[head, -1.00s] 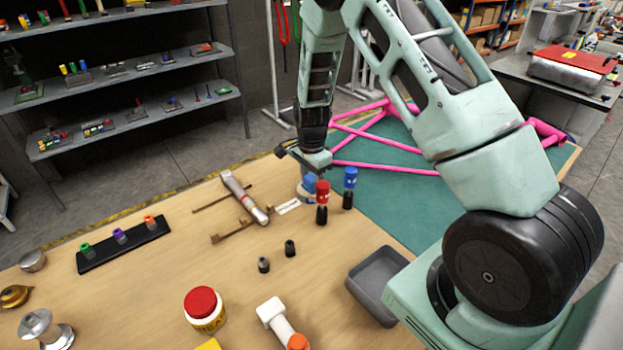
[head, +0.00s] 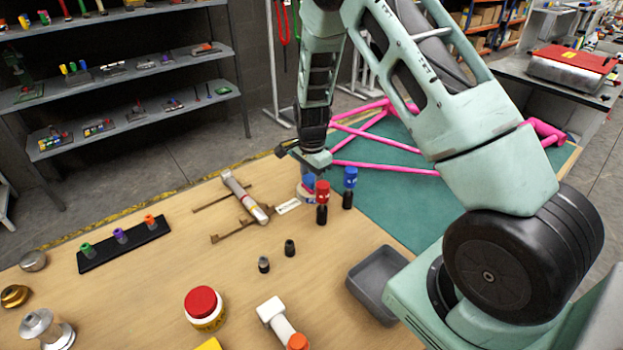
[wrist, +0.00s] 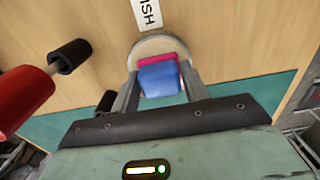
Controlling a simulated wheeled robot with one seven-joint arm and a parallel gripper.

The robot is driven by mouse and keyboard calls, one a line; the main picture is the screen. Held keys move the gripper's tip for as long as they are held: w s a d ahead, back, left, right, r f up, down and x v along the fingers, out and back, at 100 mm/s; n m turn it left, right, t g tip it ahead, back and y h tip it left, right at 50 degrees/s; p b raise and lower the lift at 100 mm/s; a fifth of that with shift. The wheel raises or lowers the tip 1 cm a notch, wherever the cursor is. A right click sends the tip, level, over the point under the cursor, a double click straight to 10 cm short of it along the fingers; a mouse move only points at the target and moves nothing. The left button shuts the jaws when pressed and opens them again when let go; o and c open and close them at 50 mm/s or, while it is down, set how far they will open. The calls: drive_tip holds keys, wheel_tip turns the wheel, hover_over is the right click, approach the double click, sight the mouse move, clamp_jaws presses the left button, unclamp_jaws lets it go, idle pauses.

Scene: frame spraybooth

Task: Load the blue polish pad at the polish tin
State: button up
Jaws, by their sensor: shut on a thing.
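My gripper (wrist: 160,88) is shut on the blue polish pad (wrist: 160,78), one finger on each side. I cannot tell whether the pad touches the pink polish. In the head view the pad (head: 309,181) shows small under my gripper (head: 308,172), and the tin (head: 304,196) is partly hidden. A white label card (wrist: 147,12) lies in front of the tin.
A red-topped black-handled tool (head: 322,203) and a blue-topped one (head: 349,188) stand close beside the tin. A white and grey tool (head: 244,197) lies on brown rests to the left. A grey tray (head: 376,285) is at the right front. A pink frame (head: 375,140) lies behind.

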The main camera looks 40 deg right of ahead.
sight(311, 177)
drive_tip(key=shift+r+p, duration=2.7)
drive_tip(key=shift+r, duration=0.75)
